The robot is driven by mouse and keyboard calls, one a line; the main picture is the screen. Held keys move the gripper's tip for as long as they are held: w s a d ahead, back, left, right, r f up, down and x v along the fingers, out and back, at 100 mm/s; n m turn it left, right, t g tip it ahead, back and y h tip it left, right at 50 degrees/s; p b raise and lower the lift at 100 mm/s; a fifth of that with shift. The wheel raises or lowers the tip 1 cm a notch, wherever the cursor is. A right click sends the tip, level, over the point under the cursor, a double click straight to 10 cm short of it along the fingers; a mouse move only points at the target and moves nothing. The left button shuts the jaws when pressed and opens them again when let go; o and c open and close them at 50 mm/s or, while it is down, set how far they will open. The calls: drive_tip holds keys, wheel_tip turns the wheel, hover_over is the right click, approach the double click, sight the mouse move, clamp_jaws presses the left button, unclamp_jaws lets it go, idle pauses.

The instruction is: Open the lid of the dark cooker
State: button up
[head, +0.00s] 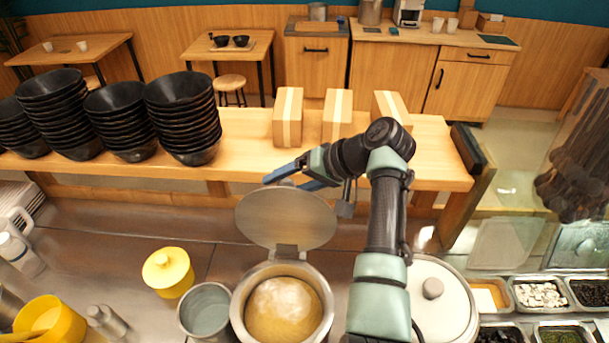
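A round grey metal cooker (238,318) stands at the bottom centre, with a pale-topped yellowish mass (283,310) inside. Its hinged lid (285,218) is raised and stands up behind the opening, so the cooker is open. My gripper (287,178), with blue fingers, is just above and behind the lid's upper edge. The two fingers look apart, with nothing visible between them. Whether a finger touches the lid cannot be told. A second cooker with a closed pale lid (455,298) and a grey knob stands to the right, partly hidden by my arm.
A metal pot (206,310) and a yellow lidded jar (168,272) stand left of the cooker. Stacks of black bowls (182,115) and several wrapped boxes (288,117) stand on the wooden counter behind. Topping trays (541,296) are at the lower right.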

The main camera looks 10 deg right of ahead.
drive_tip(key=b+v, duration=0.3)
drive_tip(key=v, duration=0.9)
drive_tip(key=shift+d+b, duration=0.2)
drive_tip(key=shift+b, duration=0.2)
